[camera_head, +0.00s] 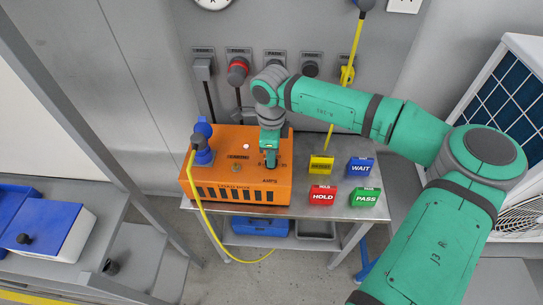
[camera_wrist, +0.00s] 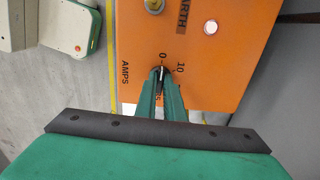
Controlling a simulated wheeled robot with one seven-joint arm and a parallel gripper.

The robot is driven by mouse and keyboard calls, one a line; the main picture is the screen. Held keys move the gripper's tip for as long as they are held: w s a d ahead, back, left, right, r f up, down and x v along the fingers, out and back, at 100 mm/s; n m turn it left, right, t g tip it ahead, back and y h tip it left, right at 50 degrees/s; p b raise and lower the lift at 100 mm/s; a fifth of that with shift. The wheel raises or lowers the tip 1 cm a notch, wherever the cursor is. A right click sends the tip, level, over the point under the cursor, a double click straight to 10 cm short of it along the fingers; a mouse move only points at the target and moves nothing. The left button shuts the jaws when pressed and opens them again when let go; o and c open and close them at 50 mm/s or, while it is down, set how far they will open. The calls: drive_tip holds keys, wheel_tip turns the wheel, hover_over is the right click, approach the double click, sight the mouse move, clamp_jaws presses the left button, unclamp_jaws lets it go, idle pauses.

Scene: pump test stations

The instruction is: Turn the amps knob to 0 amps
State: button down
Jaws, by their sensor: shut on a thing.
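The orange test box (camera_head: 235,190) stands on the grey bench, with the AMPS label on its top near the front right. My gripper (camera_head: 269,160) reaches down to that corner. In the wrist view, its two green fingers (camera_wrist: 161,80) are shut on the amps knob (camera_wrist: 161,71), which is mostly hidden between the fingertips. A thin light mark shows on the knob, near the printed 0. The 10 is printed to the right of the 0. A partly covered number shows beside the fingers. The AMPS label (camera_wrist: 125,72) is left of the knob.
A blue plug (camera_head: 202,150) with a yellow cable (camera_head: 207,225) sits on the box's left. Yellow, blue WAIT (camera_head: 361,168), red HOLD (camera_head: 322,195) and green PASS (camera_head: 364,198) blocks stand right of the box. Parked connectors line the wall behind. A lit button (camera_wrist: 210,28) is on the box.

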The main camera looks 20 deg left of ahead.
drive_tip(key=shift+n, duration=0.3)
drive_tip(key=c, duration=1.9)
unclamp_jaws()
drive_tip(key=shift+o, duration=0.2)
wheel_tip(320, 180, up, 11)
